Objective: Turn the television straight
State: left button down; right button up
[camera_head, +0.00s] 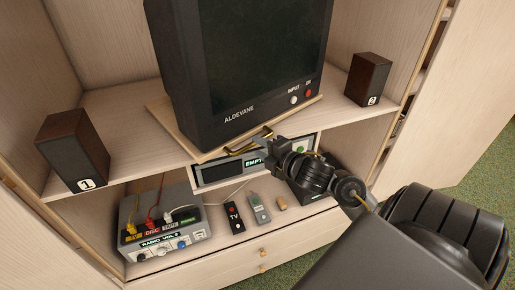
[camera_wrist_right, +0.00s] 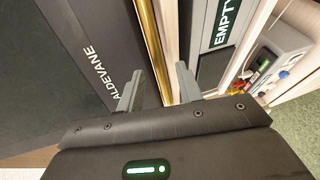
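The television (camera_head: 260,60), dark and marked ALDEVANE, stands on a thin wooden board (camera_head: 313,103) on the cabinet shelf. Its front is turned at an angle to the shelf's front edge, and the board's near corner reaches that edge. A brass handle (camera_head: 240,149) is on the board's front; it shows as a gold bar in the right wrist view (camera_wrist_right: 152,45). My right gripper (camera_head: 265,143) is at the handle. In the right wrist view its two fingers (camera_wrist_right: 158,85) are apart, with the bar between them; contact is unclear. My left gripper is out of view.
Speaker 1 (camera_head: 72,150) stands left of the television and speaker 2 (camera_head: 368,79) right. Below are a radio box with cables (camera_head: 165,240), a panel marked EMPTY (camera_head: 222,171) and remotes (camera_head: 235,217). Bare shelf (camera_head: 130,125) lies between speaker 1 and the television.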

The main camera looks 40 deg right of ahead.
jog(key=shift+x, duration=0.9)
grip_shut()
